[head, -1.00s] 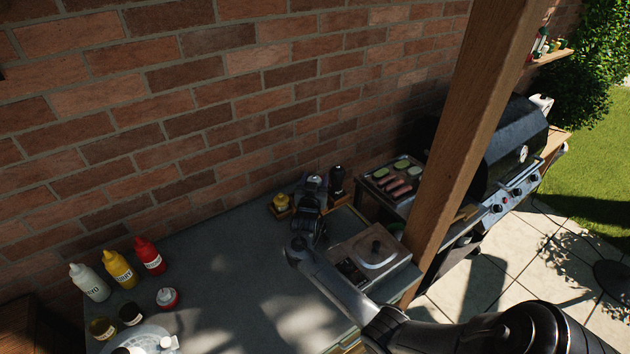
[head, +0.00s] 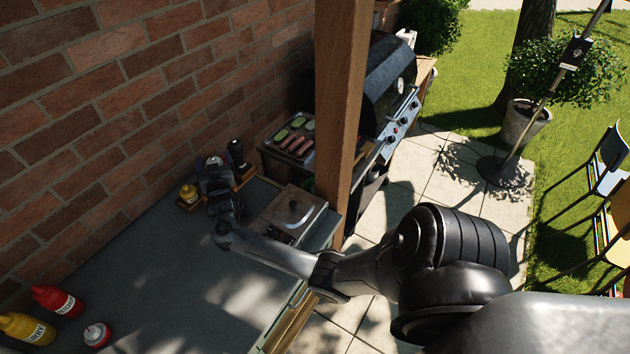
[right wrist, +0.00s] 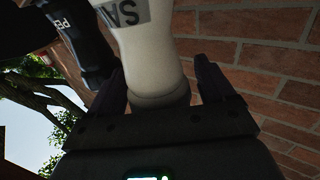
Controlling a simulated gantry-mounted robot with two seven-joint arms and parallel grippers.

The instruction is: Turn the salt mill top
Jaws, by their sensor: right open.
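The salt mill (right wrist: 145,45) is white with a dark label reading "SA" and fills the middle of the right wrist view. Its top shows as a small pale spot (head: 213,162) by the wall in the head view. My right gripper (right wrist: 160,92) is open, with one finger on either side of the mill's narrow part. I cannot tell whether the fingers touch it. In the head view my right gripper (head: 214,184) partly hides the mill. My left gripper is not in view.
A black pepper mill (head: 236,153) stands right beside the salt mill. A yellow jar (head: 188,194) is on the left. The wooden post (head: 338,110) and the grill (head: 388,80) are farther right. The middle tabletop (head: 170,265) is clear.

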